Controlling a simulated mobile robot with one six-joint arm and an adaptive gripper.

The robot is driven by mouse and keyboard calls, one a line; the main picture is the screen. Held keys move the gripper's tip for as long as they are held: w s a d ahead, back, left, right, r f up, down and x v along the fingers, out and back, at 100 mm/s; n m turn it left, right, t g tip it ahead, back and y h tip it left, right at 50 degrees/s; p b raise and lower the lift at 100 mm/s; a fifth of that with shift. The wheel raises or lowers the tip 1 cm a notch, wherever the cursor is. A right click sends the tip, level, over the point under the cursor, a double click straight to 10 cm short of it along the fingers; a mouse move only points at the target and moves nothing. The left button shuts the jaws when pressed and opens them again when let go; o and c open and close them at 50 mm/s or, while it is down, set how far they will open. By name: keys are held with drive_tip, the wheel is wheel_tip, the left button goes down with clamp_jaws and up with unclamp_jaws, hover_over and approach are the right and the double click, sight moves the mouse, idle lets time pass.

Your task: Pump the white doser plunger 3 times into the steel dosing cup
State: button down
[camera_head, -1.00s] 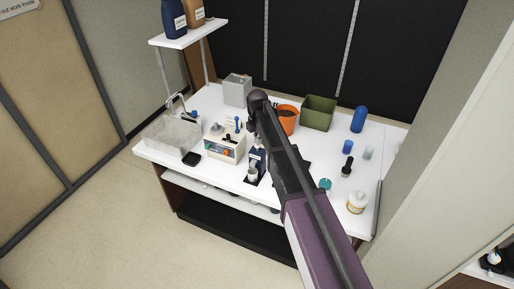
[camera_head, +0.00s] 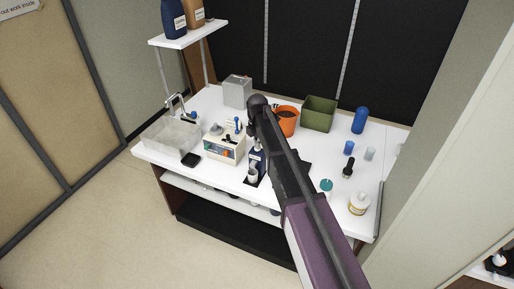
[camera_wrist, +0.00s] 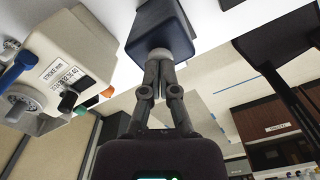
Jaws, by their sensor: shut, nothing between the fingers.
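A dark blue doser bottle (camera_head: 257,160) with a pale label stands near the counter's front edge, partly behind my arm. A small light grey cup (camera_head: 253,175), apparently the steel dosing cup, is just in front of it on a black mat (camera_head: 250,183). In the wrist view, the dark blue bottle (camera_wrist: 158,22) is at the top centre. My gripper (camera_wrist: 159,55) is shut, its fingertips meeting right at the bottle's near end.
A cream machine with knobs (camera_head: 224,149) stands left of the bottle, close to my gripper in the wrist view (camera_wrist: 65,50). An orange container (camera_head: 287,121) and green bin (camera_head: 319,113) stand behind. Small bottles and cups are at the right; a sink (camera_head: 172,135) is left.

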drive_tip(key=shift+r, duration=0.1)
drive_tip(key=shift+r+p, duration=2.9)
drive_tip(key=shift+p, duration=0.05)
drive_tip(key=shift+f+b, duration=2.85)
drive_tip(key=shift+r+p, duration=2.85)
drive_tip(key=shift+f+b, duration=0.45)
